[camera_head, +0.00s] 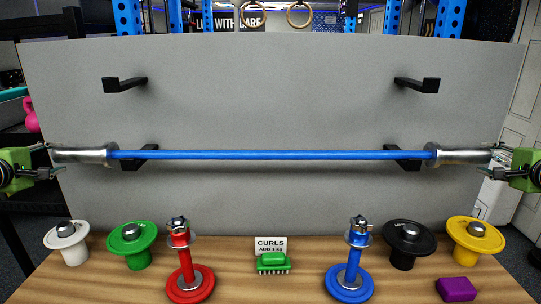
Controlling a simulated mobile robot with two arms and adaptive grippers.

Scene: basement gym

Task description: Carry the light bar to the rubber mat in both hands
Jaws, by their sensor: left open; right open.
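The light bar (270,155) is blue with thick silver sleeves at both ends. It lies level across the two lower black hooks (140,160) on the grey panel. My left gripper (50,160) is open at the bar's left sleeve end, with its fingers above and below it. My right gripper (491,160) is open at the right sleeve end in the same way. Whether the fingers touch the sleeves I cannot tell. I cannot make out the rubber mat in this view.
Two empty upper hooks (417,84) stick out of the grey panel (270,100). A wooden top (225,280) below holds white, green, black and yellow weights, red (190,285) and blue (350,284) stands, a "CURLS" sign (270,245), a green brush (272,263) and a purple block (456,289).

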